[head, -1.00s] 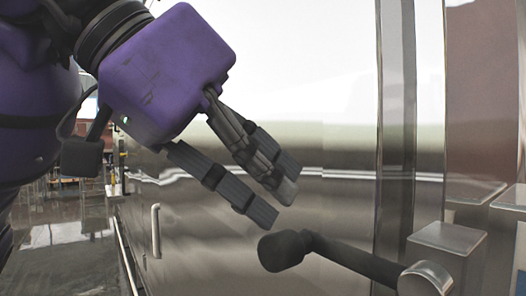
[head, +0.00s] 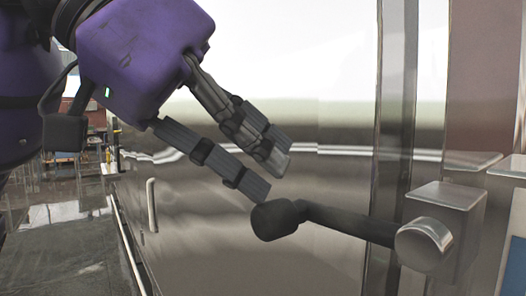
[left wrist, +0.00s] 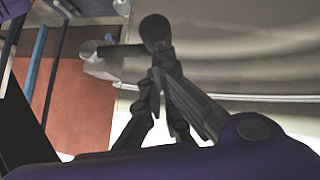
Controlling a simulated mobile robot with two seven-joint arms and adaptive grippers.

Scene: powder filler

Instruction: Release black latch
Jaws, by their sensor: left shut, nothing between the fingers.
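The black latch (head: 345,223) is a dark lever with a rounded knob at its left end, set on a round metal pivot on the right side of a steel machine. In the left wrist view its knob (left wrist: 155,30) shows at the top, just beyond my fingertips. My left gripper (head: 271,177) is shut and empty, pointing down and right. Its fingertips are close above the knob; I cannot tell whether they touch it. The gripper also shows in the left wrist view (left wrist: 162,60). My right gripper is not in view.
A metal block (head: 448,208) carries the latch pivot. A large polished steel panel (head: 330,180) stands behind my gripper. A vertical handle (head: 152,205) is at the lower left. Shiny open floor (head: 65,250) lies further left.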

